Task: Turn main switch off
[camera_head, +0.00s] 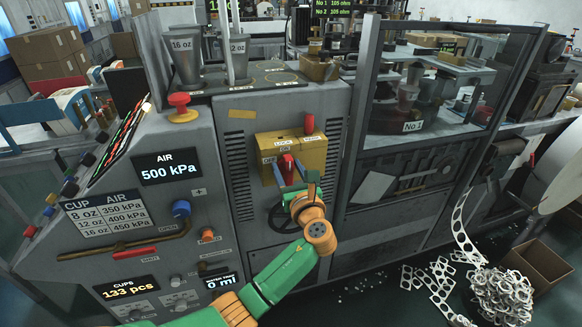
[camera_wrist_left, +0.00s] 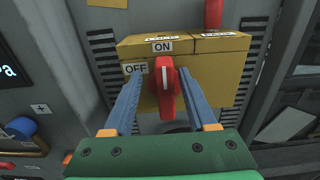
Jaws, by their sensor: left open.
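The main switch is a yellow box (camera_head: 305,150) on the grey machine front, with a red knob (camera_head: 286,163) on its face. In the left wrist view the red knob (camera_wrist_left: 165,88) has a pale line on it that points up at the ON label (camera_wrist_left: 162,47). The OFF label (camera_wrist_left: 136,68) is to its upper left. My left gripper (camera_head: 290,172) is open in front of the box. In the left wrist view its two blue fingers (camera_wrist_left: 159,82) lie on either side of the knob, with gaps visible. The right gripper is not in view.
A red lever (camera_head: 309,124) rises from the top right of the yellow box. A black handwheel (camera_head: 284,216) is below it. A red stop button (camera_head: 180,104) and a blue knob (camera_head: 181,208) are to the left. White scrap strips (camera_head: 500,292) lie on the floor at right.

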